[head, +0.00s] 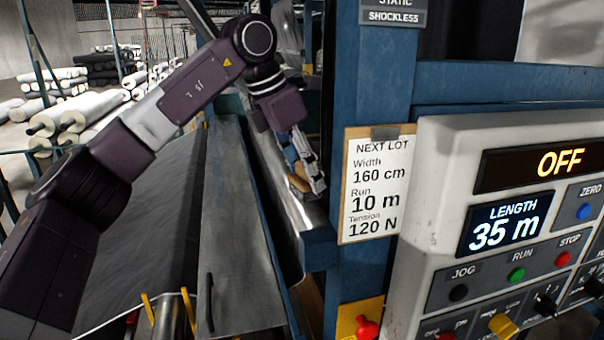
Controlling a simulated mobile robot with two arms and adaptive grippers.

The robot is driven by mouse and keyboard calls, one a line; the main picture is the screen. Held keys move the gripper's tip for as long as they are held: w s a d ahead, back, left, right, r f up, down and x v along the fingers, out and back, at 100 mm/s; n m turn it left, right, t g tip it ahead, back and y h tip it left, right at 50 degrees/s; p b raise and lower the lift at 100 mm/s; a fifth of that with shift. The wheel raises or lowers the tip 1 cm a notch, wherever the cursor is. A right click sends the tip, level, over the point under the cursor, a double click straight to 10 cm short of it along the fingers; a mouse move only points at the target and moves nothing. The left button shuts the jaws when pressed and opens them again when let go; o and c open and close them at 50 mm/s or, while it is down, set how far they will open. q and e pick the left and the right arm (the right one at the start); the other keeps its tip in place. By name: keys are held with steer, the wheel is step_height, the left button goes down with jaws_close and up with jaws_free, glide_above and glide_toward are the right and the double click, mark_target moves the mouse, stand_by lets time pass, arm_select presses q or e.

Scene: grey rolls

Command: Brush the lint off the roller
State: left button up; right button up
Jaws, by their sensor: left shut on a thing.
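My left arm comes in from the left and reaches over the machine. Its left gripper (308,178) points down and is shut on a tan, wooden-looking brush (299,184), of which only a small part shows. The brush is at a long, pale metallic roller (307,212) that runs away from me in a narrow gap beside the blue frame. The gripper hides much of the brush, so I cannot tell whether it touches the roller. Lint is too small to make out. My right gripper is out of view.
A control panel (437,205) at the right reads OFF and LENGTH 35 m. A NEXT LOT card (376,190) hangs on the blue post (372,90). A red knob (366,327) sits low in front. Grey sheet material (140,235) slopes at the left; rolls (88,108) lie behind.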

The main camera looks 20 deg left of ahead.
mark_target(309, 185)
arm_select(q)
steer(key=shift+s+d, duration=0.35)
steer(key=shift+s, duration=0.1)
steer(key=shift+s+d+f+b, duration=0.25)
steer(key=shift+s+d+b, duration=0.25)
steer(key=shift+s+b, duration=0.4)
steer(key=shift+s+d+b, duration=0.35)
steer(key=shift+s+d, duration=0.05)
steer(key=shift+s, duration=0.1)
step_height(309, 185, up, 6)
steer(key=p, duration=0.5)
steer(key=shift+p, duration=0.4)
steer(key=shift+r, duration=0.2)
